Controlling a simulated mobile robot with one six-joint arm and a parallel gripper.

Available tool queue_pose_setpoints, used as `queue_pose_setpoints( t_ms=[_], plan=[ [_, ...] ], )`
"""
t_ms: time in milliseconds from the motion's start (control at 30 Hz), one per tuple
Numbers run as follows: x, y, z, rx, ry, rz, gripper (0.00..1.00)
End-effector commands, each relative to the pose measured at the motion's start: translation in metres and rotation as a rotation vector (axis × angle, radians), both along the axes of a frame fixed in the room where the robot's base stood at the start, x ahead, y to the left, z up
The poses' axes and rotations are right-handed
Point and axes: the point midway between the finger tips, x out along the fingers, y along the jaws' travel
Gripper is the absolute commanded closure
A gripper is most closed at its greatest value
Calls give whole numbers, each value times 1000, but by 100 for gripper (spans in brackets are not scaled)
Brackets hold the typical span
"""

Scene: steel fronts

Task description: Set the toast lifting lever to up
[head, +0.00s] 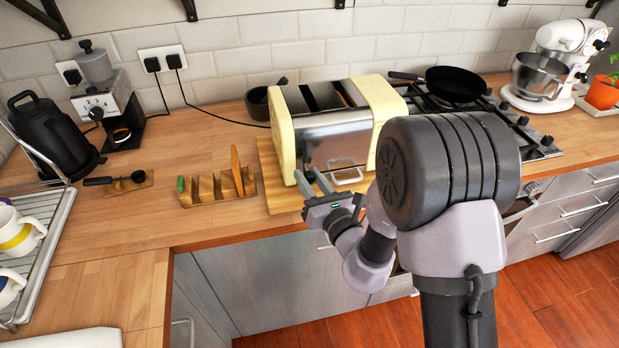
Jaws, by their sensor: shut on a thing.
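The toaster (335,135) has cream-yellow ends and a shiny steel front, and stands on a wooden board on the counter. My gripper (311,178) is at the lower left of the toaster's front, its fingers pointing at the steel face. It is shut on the toast lifting lever, which is mostly hidden by the fingers, so its height is hard to judge. A pale loop-shaped piece (347,179) shows low on the front, just right of the fingers. My arm covers the toaster's lower right part.
A wooden toast rack (217,188) stands left of the toaster. A black pan (456,83) sits on the hob behind my arm. A coffee grinder (107,103), black kettle (50,135) and dish rack (52,232) are at left.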

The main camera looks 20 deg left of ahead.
Motion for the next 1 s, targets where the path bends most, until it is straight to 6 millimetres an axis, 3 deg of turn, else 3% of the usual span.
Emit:
queue_pose_setpoints(
  t_ms=[33, 300, 700, 733, 833, 1000],
  plan=[
    [0, 0, 13, 1, -2, 0, 100],
    [0, 0, 59, 1, -1, 0, 100],
    [1, 0, 66, 4, -4, 0, 100],
    [1, 0, 66, 5, -5, 0, 70],
    [1, 0, 65, 4, -4, 0, 50],
    [0, 0, 64, 2, -2, -1, 50]
  ],
)
